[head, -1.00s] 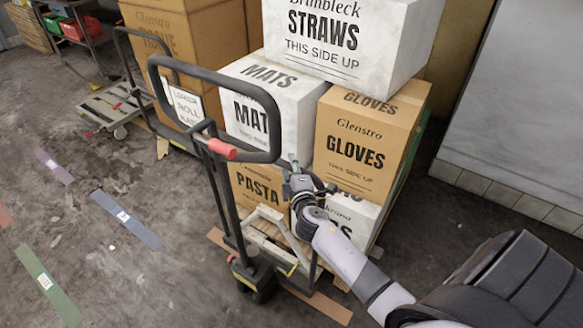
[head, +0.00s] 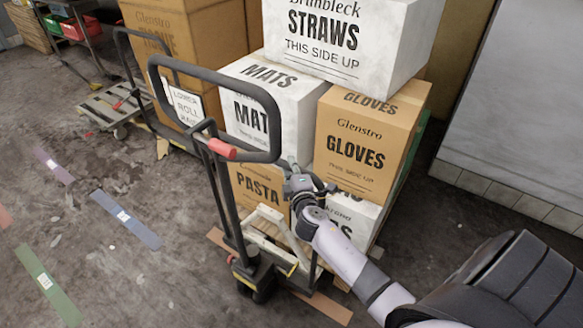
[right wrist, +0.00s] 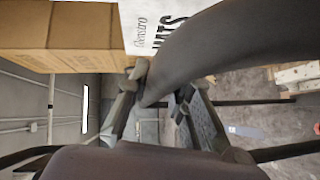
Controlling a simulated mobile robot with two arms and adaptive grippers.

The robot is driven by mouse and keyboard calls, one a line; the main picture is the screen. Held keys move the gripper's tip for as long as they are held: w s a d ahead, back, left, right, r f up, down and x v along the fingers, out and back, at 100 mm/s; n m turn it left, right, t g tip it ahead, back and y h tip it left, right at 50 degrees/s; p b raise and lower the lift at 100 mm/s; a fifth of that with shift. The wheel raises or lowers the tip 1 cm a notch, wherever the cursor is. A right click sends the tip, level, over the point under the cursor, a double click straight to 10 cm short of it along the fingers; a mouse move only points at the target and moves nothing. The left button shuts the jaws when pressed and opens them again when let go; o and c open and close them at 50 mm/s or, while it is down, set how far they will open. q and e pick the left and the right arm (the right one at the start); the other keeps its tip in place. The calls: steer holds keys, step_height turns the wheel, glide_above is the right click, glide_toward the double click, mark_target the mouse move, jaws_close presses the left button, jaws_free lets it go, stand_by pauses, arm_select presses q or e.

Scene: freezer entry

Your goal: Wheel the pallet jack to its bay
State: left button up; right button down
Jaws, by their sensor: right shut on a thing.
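The pallet jack has a dark looped handle (head: 222,80) with a red lever, a dark mast (head: 228,205) and a pale lower frame (head: 268,238). It stands on the floor in front of stacked boxes. My right gripper (head: 300,183) is at the lower right side of the handle loop in the head view. In the right wrist view its fingers (right wrist: 155,95) are closed around a thick dark curved handle bar (right wrist: 215,45). My left gripper is out of view. Which bay belongs to the jack cannot be told.
Boxes marked GLOVES (head: 365,145) and STRAWS (head: 345,40) are stacked close behind the jack. Purple (head: 53,164), blue (head: 125,218) and green (head: 47,283) tape strips mark the open floor at left. A second cart (head: 115,103) stands behind left. A grey wall is at right.

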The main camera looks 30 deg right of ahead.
steer(key=d, duration=0.1)
steer(key=w+d, duration=0.1)
steer(key=d, duration=0.1)
steer(key=shift+w+r, duration=0.15)
steer(key=shift+r, duration=0.1)
steer(key=c, duration=1.8)
jaws_free()
steer(key=shift+w+d+f, duration=0.1)
steer(key=shift+d+f, duration=0.05)
steer(key=shift+d, duration=0.1)
steer(key=o, duration=0.4)
steer(key=shift+s+a, duration=0.25)
steer(key=v, duration=1.2)
steer(key=shift+f, duration=0.1)
